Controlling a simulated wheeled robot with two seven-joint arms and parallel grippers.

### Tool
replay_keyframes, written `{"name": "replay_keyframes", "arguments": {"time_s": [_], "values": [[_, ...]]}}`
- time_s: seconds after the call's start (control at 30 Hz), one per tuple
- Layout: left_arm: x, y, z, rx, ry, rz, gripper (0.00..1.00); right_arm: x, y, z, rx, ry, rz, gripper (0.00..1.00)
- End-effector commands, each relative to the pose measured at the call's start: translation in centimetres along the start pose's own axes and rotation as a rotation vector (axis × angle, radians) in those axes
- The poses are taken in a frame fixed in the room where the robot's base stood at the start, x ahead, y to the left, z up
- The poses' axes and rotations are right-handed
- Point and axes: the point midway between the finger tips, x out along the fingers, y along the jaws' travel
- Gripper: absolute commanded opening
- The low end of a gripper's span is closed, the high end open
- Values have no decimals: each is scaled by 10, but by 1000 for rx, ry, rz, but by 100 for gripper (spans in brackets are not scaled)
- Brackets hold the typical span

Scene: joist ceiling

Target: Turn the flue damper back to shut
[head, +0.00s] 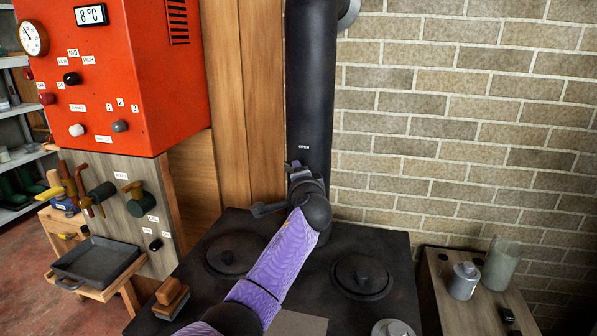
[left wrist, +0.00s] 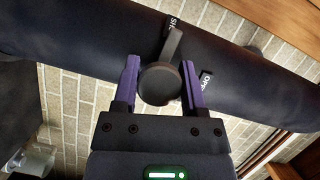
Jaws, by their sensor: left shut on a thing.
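The black flue pipe (head: 310,80) stands upright against the brick wall, with an OPEN label (head: 304,147) above the damper. The flue damper's round hub (left wrist: 160,84) is between the two purple fingers of my left gripper (left wrist: 160,80), which is shut on it. The damper's lever (head: 265,210) sticks out to the left in the head view. In the left wrist view the lever (left wrist: 174,44) reaches the partly covered label starting "SH" (left wrist: 172,24), away from OPEN. My left gripper also shows at the pipe in the head view (head: 303,180), mostly behind my wrist. My right gripper is not in view.
The black stove top (head: 230,225) lies below, with round lids and a brown brush-like block (head: 171,298). An orange control cabinet (head: 120,70) is at left. A side cabinet (head: 440,275) at right holds a canister (head: 464,281) and a glass jar (head: 501,263).

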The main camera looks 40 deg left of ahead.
Motion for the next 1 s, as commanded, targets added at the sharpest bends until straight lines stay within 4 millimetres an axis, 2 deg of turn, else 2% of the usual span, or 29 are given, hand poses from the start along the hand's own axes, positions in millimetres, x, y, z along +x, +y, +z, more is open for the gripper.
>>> {"name": "replay_keyframes", "arguments": {"time_s": [0.27, 0.67, 0.7, 0.83, 1.0], "values": [[0, 2, 0, -44, -2, 22, 0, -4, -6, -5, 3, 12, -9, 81], [0, 2, 1, -49, -2, 25, 0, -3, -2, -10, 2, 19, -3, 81], [0, 2, 0, -49, -2, 25, 60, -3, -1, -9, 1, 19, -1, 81], [0, 2, 0, -48, -1, 23, 88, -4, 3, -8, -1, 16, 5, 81], [0, 1, 0, -48, -1, 22, 89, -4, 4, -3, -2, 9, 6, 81]]}}
